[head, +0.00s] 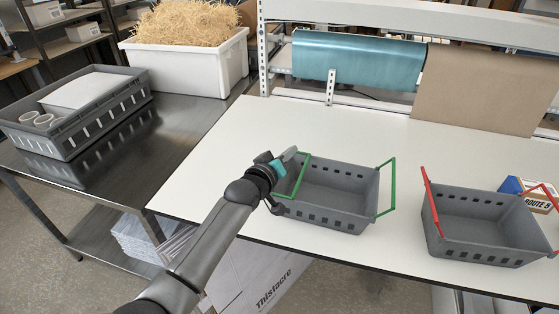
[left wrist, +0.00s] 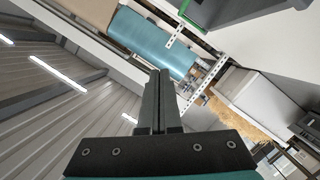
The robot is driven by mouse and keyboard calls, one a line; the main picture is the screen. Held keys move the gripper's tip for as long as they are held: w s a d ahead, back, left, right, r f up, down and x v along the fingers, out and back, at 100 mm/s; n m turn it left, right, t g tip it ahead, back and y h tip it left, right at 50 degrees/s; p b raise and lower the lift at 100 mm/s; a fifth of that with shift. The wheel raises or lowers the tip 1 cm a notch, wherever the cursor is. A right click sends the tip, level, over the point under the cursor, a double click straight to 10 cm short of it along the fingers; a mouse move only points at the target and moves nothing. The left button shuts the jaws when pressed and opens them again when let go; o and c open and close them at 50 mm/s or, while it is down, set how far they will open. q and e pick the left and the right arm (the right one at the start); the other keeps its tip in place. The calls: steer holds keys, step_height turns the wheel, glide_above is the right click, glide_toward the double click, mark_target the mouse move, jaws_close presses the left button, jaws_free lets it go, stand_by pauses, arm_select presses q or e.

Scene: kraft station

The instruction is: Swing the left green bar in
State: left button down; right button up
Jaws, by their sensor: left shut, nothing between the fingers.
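A grey crate (head: 330,224) stands on the white table near its front edge. In the left wrist view the shut fingers (left wrist: 161,95) point up, with part of a green bar (left wrist: 197,14) and the crate (left wrist: 240,10) at the top. My right gripper is not in view.
Another grey crate (head: 480,252) with red bars (head: 431,203) stands to the right, beside a blue and white box (head: 512,185). Teal (head: 355,62) and brown rolls (head: 480,90) hang behind. A straw-filled white bin (head: 190,70) and grey crate (head: 75,125) are left. The table behind the crate is clear.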

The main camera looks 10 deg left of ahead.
arm_select(q)
steer(key=d+v, duration=0.1)
steer(key=v, duration=0.6)
steer(key=shift+s+r, duration=0.3)
steer(key=shift+s, duration=0.1)
steer(key=shift+a, duration=0.1)
